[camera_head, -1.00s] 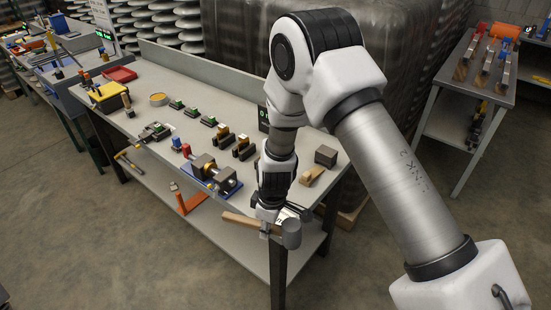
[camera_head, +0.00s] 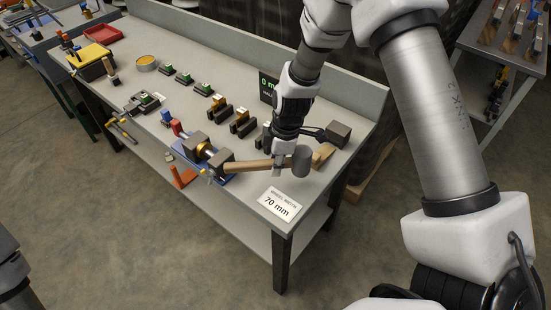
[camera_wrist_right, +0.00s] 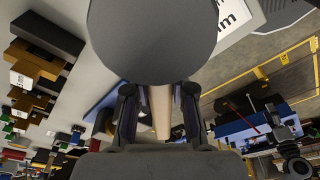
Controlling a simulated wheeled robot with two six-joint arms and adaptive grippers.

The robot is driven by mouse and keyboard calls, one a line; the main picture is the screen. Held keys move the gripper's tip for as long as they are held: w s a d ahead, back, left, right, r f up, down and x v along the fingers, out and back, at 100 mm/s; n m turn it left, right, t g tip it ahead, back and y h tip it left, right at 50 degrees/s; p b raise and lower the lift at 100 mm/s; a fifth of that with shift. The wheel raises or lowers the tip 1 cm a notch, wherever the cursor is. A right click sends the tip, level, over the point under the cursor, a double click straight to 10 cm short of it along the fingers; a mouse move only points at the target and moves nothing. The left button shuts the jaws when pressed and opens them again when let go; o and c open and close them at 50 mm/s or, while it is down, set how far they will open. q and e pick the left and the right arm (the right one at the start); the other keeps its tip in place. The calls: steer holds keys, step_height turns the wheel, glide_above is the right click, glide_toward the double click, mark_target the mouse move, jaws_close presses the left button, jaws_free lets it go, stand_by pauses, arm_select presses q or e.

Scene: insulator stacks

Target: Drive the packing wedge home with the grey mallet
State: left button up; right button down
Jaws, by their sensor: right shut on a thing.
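The grey mallet (camera_head: 301,162) has a cylindrical head and a wooden handle. My right gripper (camera_head: 277,168) is shut on the handle close to the head. In the right wrist view the mallet head (camera_wrist_right: 150,40) fills the top and the handle runs between the two fingers (camera_wrist_right: 160,108). The pale wooden wedge (camera_head: 324,154) lies beside a dark grey block (camera_head: 339,133) on the bench. The mallet head hides part of the wedge; I cannot tell whether they touch. My left gripper is not in view; only a piece of my left arm shows at the lower left.
A blue-based fixture (camera_head: 205,157) with blocks and a shaft stands left of the mallet handle. A "70 mm" card (camera_head: 280,204) is at the front bench edge. Several small blocks with green or yellow parts line the bench (camera_head: 185,42). A dark display stands behind my right gripper.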

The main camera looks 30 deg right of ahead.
step_height(320, 180, down, 5)
steer(key=b, duration=0.3)
steer(key=shift+a+f, duration=0.1)
steer(key=shift+f, duration=0.1)
steer(key=shift+w+d+r+p, duration=0.3)
steer(key=shift+w+d+p, duration=0.25)
steer(key=shift+d+p, duration=0.4)
steer(key=shift+w+d+f+p, duration=0.1)
steer(key=shift+d+p, duration=0.1)
steer(key=shift+p, duration=0.2)
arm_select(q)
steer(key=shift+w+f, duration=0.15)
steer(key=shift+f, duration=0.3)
arm_select(e)
steer(key=shift+d, duration=0.25)
steer(key=shift+f, duration=0.1)
arm_select(q)
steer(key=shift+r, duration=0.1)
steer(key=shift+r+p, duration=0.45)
steer(key=shift+p, duration=0.1)
arm_select(e)
steer(key=shift+w+d, duration=0.35)
steer(key=shift+d, duration=0.4)
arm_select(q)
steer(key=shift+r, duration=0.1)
arm_select(e)
steer(key=shift+w+d, duration=0.1)
steer(key=shift+d, duration=0.1)
